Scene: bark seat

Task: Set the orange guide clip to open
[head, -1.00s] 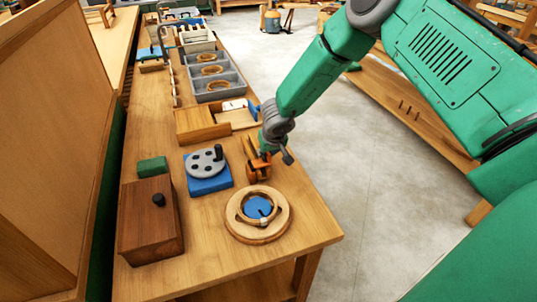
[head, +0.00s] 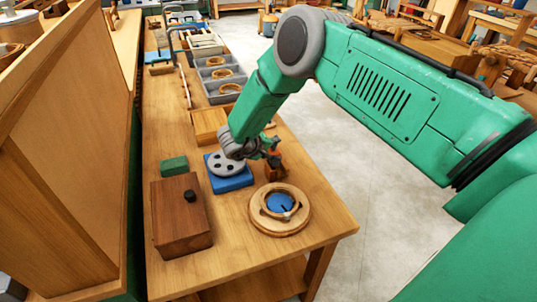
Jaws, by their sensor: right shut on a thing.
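The orange guide clip (head: 275,166) stands on the wooden table, right of the blue block with the grey disc and behind the round wooden ring piece. My right gripper (head: 271,149) reaches it from the left, with its fingers at the clip's upper part. The gripper is shut on the clip. The fingers hide part of the clip, so its exact setting is hard to tell. My left gripper is not in view.
The grey disc (head: 224,161) on its blue base (head: 231,184) lies close under my right wrist. A round wooden ring (head: 261,221), a dark wooden box (head: 178,222) and a green block (head: 174,165) stand nearby. Grey trays (head: 225,98) are further back. The table's front right corner is clear.

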